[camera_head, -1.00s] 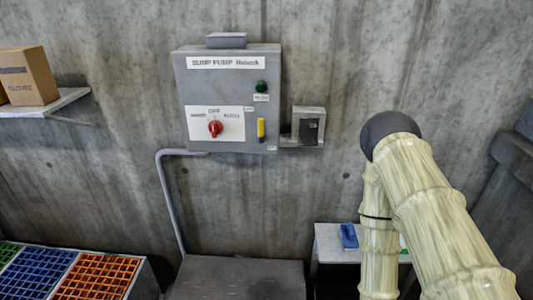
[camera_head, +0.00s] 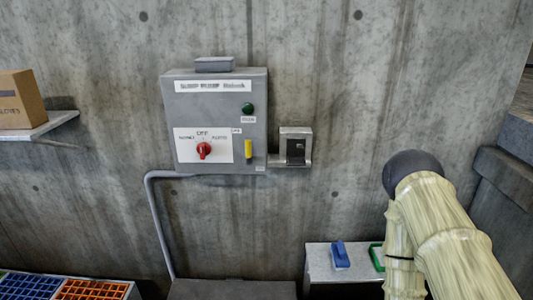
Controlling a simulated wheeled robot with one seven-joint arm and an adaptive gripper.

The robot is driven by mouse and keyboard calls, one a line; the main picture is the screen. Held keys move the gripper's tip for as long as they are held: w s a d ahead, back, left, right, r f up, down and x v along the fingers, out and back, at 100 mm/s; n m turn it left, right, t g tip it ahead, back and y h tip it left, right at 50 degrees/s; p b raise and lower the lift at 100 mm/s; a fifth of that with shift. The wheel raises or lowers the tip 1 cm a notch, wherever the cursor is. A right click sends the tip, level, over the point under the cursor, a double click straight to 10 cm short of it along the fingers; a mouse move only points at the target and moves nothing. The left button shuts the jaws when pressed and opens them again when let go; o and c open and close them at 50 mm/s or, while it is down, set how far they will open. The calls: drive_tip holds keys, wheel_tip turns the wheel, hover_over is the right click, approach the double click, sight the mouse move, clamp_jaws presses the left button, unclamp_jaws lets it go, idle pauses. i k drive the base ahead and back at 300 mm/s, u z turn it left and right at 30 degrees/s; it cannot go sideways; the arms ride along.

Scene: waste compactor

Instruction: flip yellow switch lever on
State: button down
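The yellow switch lever (camera_head: 248,150) sits on the lower right front of a grey control box (camera_head: 216,84) on the concrete wall. It stands upright, with a small label above it and another below it; I cannot read from these which position is on. A red rotary knob (camera_head: 204,149) is to its left and a green round button or lamp (camera_head: 247,107) is above it. My arm shows at the lower right, well apart from the box. My gripper is not in view.
A small grey-framed box (camera_head: 295,132) is on the wall right of the control box. A shelf with a cardboard box (camera_head: 20,100) is at left. Coloured crates (camera_head: 90,289) are lower left. A small table (camera_head: 318,262) holds a blue object (camera_head: 340,254). The wall before the control box is clear.

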sight(249, 158)
drive_tip(key=z, duration=0.4)
drive_tip(key=k, duration=0.7)
drive_tip(key=u, duration=1)
drive_tip(key=i, duration=0.5)
drive_tip(key=u, duration=0.1)
